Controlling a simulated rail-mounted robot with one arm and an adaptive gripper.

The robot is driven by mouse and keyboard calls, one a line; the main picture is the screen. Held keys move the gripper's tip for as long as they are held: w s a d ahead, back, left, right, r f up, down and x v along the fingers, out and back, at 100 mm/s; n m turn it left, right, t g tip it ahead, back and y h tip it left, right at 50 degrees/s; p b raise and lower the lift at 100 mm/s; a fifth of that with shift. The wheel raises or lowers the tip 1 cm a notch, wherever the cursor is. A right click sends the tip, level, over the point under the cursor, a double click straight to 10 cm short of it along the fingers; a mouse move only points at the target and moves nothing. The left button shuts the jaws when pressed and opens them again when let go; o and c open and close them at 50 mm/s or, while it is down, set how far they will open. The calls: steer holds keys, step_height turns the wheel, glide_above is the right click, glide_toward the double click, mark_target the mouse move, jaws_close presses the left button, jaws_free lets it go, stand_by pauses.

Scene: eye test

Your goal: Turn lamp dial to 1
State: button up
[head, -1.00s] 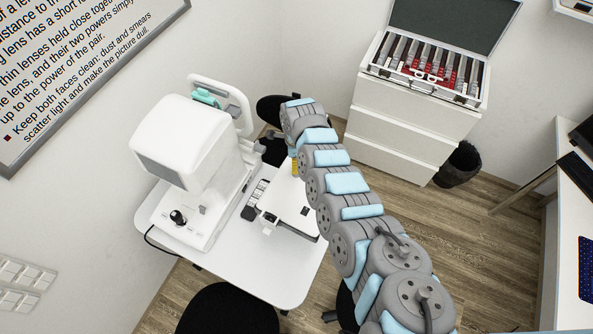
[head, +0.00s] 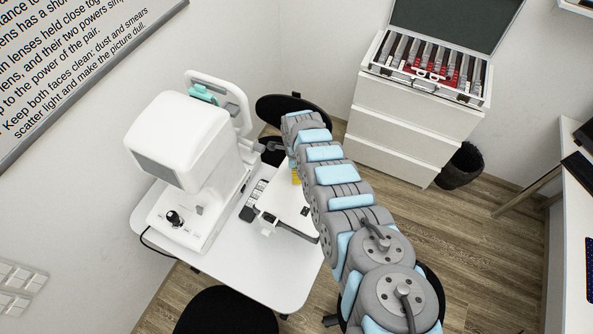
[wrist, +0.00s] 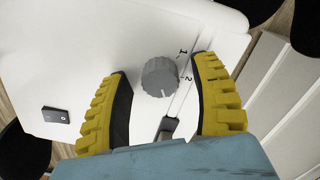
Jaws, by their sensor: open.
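The grey ribbed lamp dial (wrist: 157,77) sits on a white surface in the wrist view. The printed numbers 1 and 2 are to its right, with 1 farther up. A small pale mark shows at the dial's lower edge; I cannot tell which number it is set to. My gripper (wrist: 162,68) is open, its yellow fingers on either side of the dial with visible gaps. In the head view only a bit of yellow finger (head: 296,177) shows by the white table unit (head: 288,203); my arm hides the dial there.
A black switch (wrist: 56,115) lies to the left. In the head view, a large white instrument (head: 180,140) stands on the left of the white table (head: 250,275). A drawer cabinet (head: 405,125) stands behind.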

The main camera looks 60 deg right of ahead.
jaws_close()
